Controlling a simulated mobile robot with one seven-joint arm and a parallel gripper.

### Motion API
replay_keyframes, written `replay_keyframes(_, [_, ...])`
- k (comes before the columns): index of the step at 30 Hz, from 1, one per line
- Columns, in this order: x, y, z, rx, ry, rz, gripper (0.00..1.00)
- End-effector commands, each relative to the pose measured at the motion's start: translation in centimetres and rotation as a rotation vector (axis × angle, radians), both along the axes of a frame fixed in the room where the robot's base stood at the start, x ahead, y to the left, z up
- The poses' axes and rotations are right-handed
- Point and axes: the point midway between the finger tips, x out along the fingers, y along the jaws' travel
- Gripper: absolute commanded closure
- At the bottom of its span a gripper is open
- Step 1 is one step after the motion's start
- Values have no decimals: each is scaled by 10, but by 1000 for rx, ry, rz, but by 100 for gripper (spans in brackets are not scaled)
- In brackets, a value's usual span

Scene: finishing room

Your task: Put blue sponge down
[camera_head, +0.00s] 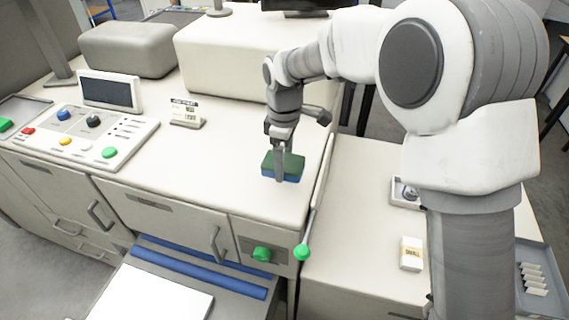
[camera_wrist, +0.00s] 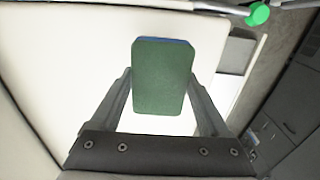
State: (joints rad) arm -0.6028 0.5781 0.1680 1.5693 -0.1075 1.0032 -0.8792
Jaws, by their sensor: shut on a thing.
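The blue sponge (camera_head: 290,169) has a green top layer over a blue body. In the head view it is at or just above the white worktop (camera_head: 235,190), near its right edge; I cannot tell whether it touches. My gripper (camera_head: 281,172) points down and is shut on the sponge. In the wrist view the green face of the sponge (camera_wrist: 163,80) fills the space between the two fingers of my gripper (camera_wrist: 161,95), with a thin blue strip at its far edge.
A control panel (camera_head: 80,135) with coloured buttons and a small sign (camera_head: 186,115) stand to the left. Green-knobbed levers (camera_head: 302,252) are at the front right. A small white box (camera_head: 411,253) sits on the right-hand surface. The worktop left of the sponge is clear.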

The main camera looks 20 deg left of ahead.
Motion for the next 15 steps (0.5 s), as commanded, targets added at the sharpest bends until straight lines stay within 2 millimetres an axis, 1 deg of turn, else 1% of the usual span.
replay_keyframes(3, [8,8,-6,0,0,1,65])
replay_keyframes(8, [12,11,-13,-1,1,1,65])
replay_keyframes(12, [11,10,-34,-3,3,1,65])
replay_keyframes(15, [12,11,-45,-2,1,2,65])
